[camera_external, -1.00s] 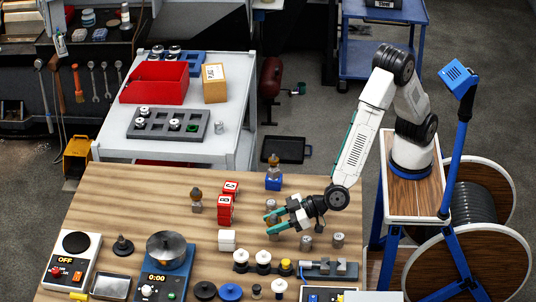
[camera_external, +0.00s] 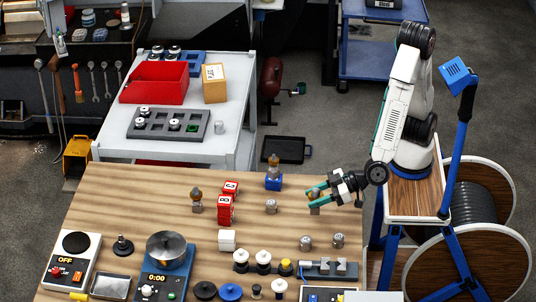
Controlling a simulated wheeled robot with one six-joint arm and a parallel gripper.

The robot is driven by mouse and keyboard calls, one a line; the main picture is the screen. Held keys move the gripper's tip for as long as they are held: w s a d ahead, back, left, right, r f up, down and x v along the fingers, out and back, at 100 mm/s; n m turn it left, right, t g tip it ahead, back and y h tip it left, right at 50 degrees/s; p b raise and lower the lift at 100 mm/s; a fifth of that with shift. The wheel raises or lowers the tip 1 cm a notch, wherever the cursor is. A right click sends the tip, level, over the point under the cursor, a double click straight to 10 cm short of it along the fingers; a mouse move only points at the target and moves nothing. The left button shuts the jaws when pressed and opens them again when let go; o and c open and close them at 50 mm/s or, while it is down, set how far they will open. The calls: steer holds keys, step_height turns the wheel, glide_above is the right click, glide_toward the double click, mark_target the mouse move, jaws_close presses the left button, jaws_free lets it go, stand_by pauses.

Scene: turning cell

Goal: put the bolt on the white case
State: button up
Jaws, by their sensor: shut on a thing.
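My gripper (camera_external: 318,191) has green-tipped fingers and is at the back right of the wooden table. It is shut on a small grey piece (camera_external: 315,209), partly hidden by the fingers. The piece looks like the bolt, but it is too small to be sure. I cannot tell whether it touches the table. A small white block (camera_external: 227,240), which looks like the white case, sits near the middle of the table, left of and nearer than my gripper. Nothing shows on top of it.
Red blocks (camera_external: 226,209) stand just behind the white block. Grey cylinders (camera_external: 271,207) (camera_external: 305,243) (camera_external: 338,240) stand on the table (camera_external: 125,205). A blue scale (camera_external: 168,262) is front left.

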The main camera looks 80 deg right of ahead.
steer(key=w+a+r+m+h, duration=0.1)
steer(key=w+a+r, duration=0.15)
steer(key=w, duration=0.65)
step_height(320, 180, up, 2)
glide_above(226, 233)
steer(key=shift+n+y, duration=0.4)
steer(key=shift+s+f, duration=0.1)
steer(key=shift+f, duration=1.3)
steer(key=shift+f, duration=0.1)
steer(key=o, duration=1.3)
steer(key=shift+f, duration=0.1)
